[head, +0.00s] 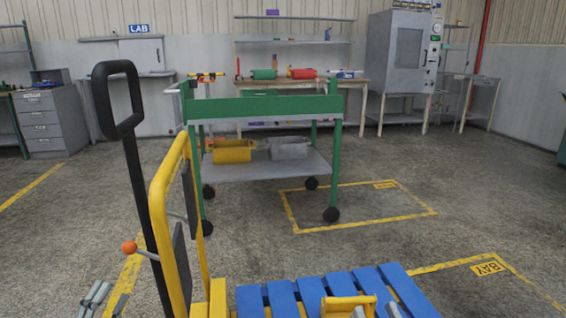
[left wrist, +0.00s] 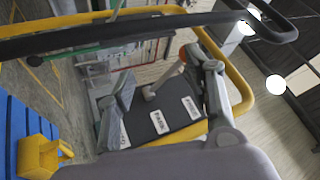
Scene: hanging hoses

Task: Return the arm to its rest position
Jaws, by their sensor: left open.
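My left gripper (head: 98,298) is at the bottom left of the head view, left of the yellow frame. Its grey fingers are apart with nothing between them. In the left wrist view the open fingers (left wrist: 165,95) stand in front of a black panel (left wrist: 175,120) with white labels. Grey fingertips of my right gripper (head: 375,312) show at the bottom edge, by a yellow handled piece (head: 348,302) on blue slats. Most of that gripper is cut off, so its hold is unclear.
A yellow frame (head: 168,215) with a black handle (head: 128,125) and orange knob (head: 129,247) rises close by. Blue slats (head: 310,292) lie in front. Floor to the right is clear.

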